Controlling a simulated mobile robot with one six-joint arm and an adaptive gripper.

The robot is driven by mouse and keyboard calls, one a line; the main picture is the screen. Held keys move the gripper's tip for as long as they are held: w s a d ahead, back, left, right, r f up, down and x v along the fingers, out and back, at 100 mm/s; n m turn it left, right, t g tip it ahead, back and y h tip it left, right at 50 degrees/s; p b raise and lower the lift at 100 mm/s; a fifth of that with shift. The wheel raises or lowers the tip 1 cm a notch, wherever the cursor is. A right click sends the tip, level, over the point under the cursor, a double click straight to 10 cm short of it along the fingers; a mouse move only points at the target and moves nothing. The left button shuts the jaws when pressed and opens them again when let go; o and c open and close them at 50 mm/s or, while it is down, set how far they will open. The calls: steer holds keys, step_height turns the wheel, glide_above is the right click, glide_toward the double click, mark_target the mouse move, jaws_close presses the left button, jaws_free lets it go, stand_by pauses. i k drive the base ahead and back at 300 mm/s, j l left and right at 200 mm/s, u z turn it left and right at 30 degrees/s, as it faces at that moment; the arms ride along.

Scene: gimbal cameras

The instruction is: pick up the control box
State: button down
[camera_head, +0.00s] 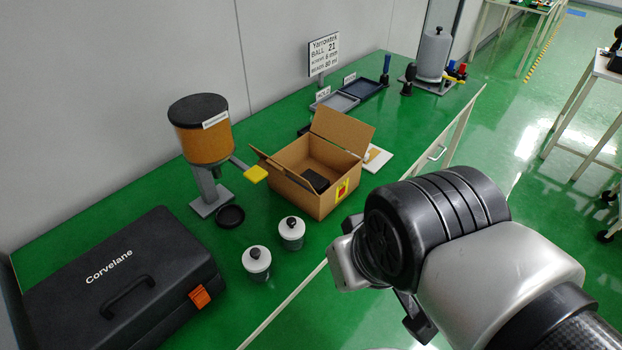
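A small black box (315,180) lies inside an open cardboard box (309,201) on the green bench. It may be the control box, but I see no label on it. The cardboard walls hide its lower part. My gripper (417,322) is at the lower right, past the bench's front edge and well apart from the cardboard box. It is mostly hidden behind my wrist, so I cannot see whether it is open or shut.
A black Corvelane case (123,290) stands at the front left. Two lidded jars (257,264) (292,233) and an amber dispenser (204,140) stand left of the cardboard box. Its raised flaps stick out. Trays (336,103) lie behind it.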

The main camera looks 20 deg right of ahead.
mark_target(320, 184)
steer(key=i+l, duration=0.25)
steer(key=l, duration=0.15)
steer(key=i+l, duration=0.25)
steer(key=l, duration=0.2)
steer(key=i+l, duration=0.25)
steer(key=l, duration=0.15)
steer(key=i+l, duration=0.25)
steer(key=l, duration=0.15)
steer(key=l+z, duration=0.05)
